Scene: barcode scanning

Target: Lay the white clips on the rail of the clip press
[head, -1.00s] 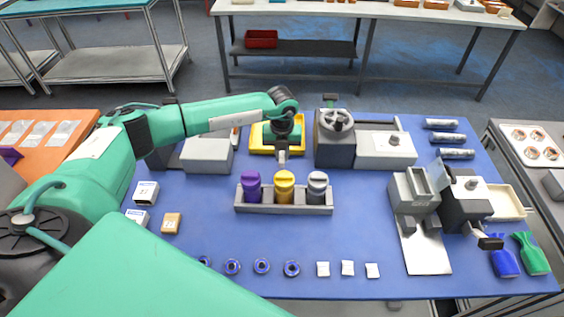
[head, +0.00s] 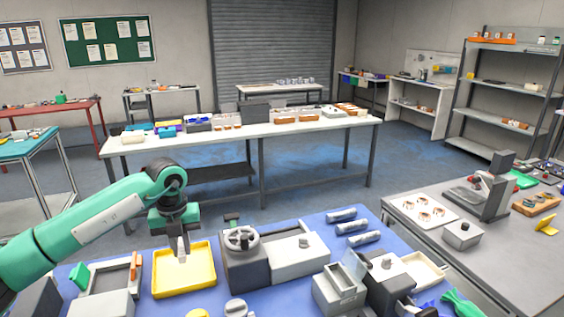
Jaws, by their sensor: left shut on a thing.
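My left gripper (head: 181,252) points down over the yellow tray (head: 205,289) in the head view. Its fingers are close together on a small pale thing, which is too small to name with certainty. No white clip can be made out on the table now; the near part of the table is out of view. I cannot tell which is the clip press. My right gripper is not in view.
Several grey cylinders (head: 351,227) lie at the back right of the blue table (head: 304,222). A grey open-framed fixture (head: 114,262) is left of the tray. A long white table (head: 240,135) stands beyond.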

